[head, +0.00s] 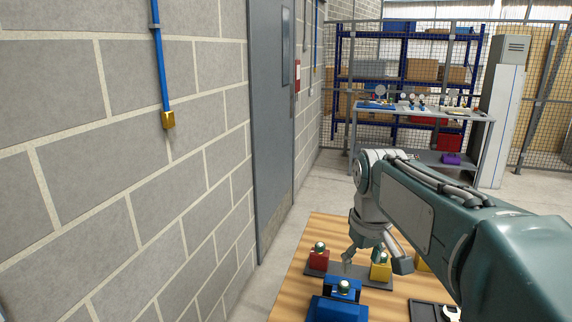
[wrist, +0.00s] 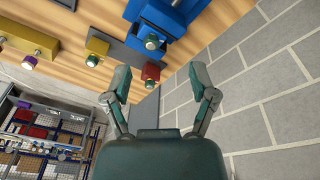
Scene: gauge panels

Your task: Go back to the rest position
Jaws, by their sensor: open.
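My gripper (head: 375,262) is at the end of my arm, low over the wooden table (head: 305,265) in the head view. In the wrist view my gripper (wrist: 160,97) shows two fingers spread apart with nothing between them. A red block with a round green-grey knob (head: 319,260) and a yellow block with a knob (head: 381,270) stand on a dark plate near the fingers. A blue fixture (head: 335,305) is at the table's front. The wrist view also shows the red block (wrist: 151,72), the yellow block (wrist: 96,47) and the blue fixture (wrist: 165,18) beyond the fingers.
A block wall (head: 120,150) with a blue pipe (head: 161,65) runs along the left, with a grey door (head: 270,110). A workbench with gauges (head: 425,110), blue shelves (head: 400,45) and a mesh fence stand at the back. Floor is clear between table and bench.

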